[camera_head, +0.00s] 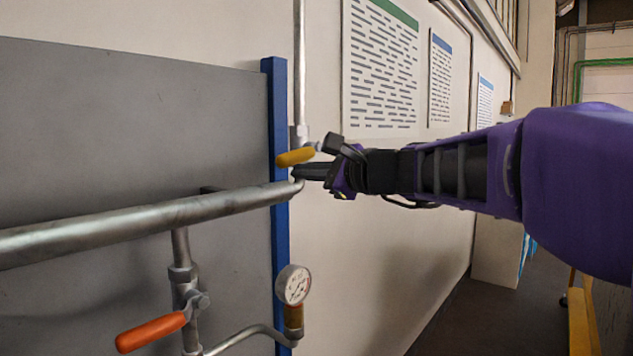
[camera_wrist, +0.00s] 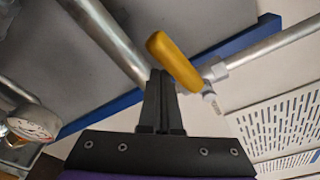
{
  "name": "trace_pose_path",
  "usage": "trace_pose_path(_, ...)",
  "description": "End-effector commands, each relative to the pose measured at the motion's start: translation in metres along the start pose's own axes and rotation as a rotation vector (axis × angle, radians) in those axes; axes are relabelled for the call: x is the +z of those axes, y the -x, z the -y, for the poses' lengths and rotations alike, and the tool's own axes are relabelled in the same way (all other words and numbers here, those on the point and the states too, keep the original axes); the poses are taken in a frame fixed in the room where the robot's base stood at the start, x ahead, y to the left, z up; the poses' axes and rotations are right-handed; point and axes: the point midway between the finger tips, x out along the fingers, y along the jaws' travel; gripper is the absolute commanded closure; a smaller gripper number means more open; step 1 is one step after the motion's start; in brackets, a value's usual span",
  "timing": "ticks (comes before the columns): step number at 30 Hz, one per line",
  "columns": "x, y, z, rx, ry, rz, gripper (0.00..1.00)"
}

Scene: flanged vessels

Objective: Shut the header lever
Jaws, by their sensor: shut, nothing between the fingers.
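A yellow lever (camera_head: 296,157) sits on a valve on the thin vertical pipe (camera_head: 299,70), just above the end of the thick grey header pipe (camera_head: 140,226). The lever lies across the pipe and slants slightly. It also shows in the wrist view (camera_wrist: 174,62), angled across its pipe. My gripper (camera_head: 299,172) reaches in from the right, fingers together and empty, just below the yellow lever. In the wrist view the closed fingertips (camera_wrist: 162,76) are beside the lever's underside; I cannot tell whether they touch it. An orange lever (camera_head: 151,332) is on a lower valve, left.
A pressure gauge (camera_head: 293,285) stands below the header's end, and also shows in the wrist view (camera_wrist: 35,122). A blue post (camera_head: 278,110) edges the grey panel (camera_head: 130,120) behind the pipes. Posters (camera_head: 381,68) hang on the wall. The floor at right is open.

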Motion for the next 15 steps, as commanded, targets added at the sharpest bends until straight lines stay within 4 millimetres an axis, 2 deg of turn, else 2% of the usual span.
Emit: trace_pose_path(15, 0.0122, 0.0010, 0.0125, 0.000, 0.002, 0.005, 1.00)
